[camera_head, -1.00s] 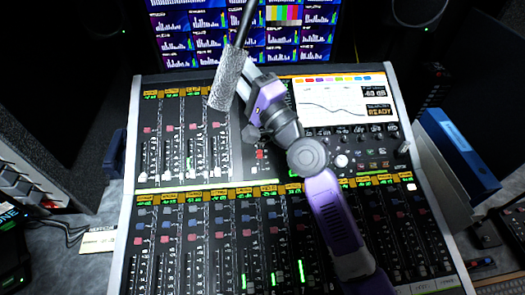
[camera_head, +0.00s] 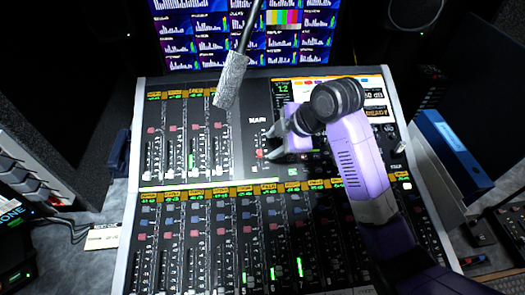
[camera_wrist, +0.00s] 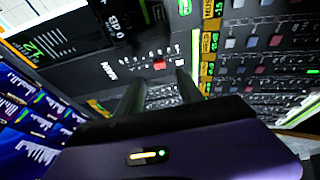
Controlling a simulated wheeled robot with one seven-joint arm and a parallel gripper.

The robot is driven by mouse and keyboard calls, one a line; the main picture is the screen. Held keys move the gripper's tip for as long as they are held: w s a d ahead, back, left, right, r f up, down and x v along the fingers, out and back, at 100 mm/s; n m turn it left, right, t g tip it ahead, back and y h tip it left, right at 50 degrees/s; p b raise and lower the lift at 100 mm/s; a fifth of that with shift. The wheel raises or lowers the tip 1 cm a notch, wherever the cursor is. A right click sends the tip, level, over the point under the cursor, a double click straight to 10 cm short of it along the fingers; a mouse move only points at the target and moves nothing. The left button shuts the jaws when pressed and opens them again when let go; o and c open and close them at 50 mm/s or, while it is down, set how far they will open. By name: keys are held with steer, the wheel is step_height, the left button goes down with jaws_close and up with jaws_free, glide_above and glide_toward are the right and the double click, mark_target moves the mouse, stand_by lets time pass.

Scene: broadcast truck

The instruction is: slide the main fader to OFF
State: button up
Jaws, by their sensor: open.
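The main fader has a red cap (camera_wrist: 160,64), seen in the wrist view beside the MAIN lettering (camera_wrist: 110,68) on the black console panel. In the head view the red cap (camera_head: 260,153) shows just left of my gripper (camera_head: 270,144), below the MAIN label (camera_head: 257,119). My gripper is open and empty. In the wrist view its two dark fingers (camera_wrist: 161,76) point at the panel, with the red cap between and just beyond their tips. I cannot tell whether a finger touches it. The OFF mark is not readable.
The mixing console (camera_head: 132,215) carries several rows of channel faders around the main section. A grey gooseneck microphone (camera_head: 231,80) hangs left of my gripper. A screen (camera_head: 195,32) stands behind. A blue binder (camera_head: 452,150) lies to the right.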

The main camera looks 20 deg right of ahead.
mark_target(260, 153)
steer(key=shift+p+x, duration=0.4)
steer(key=shift+x, duration=3.5)
jaws_close()
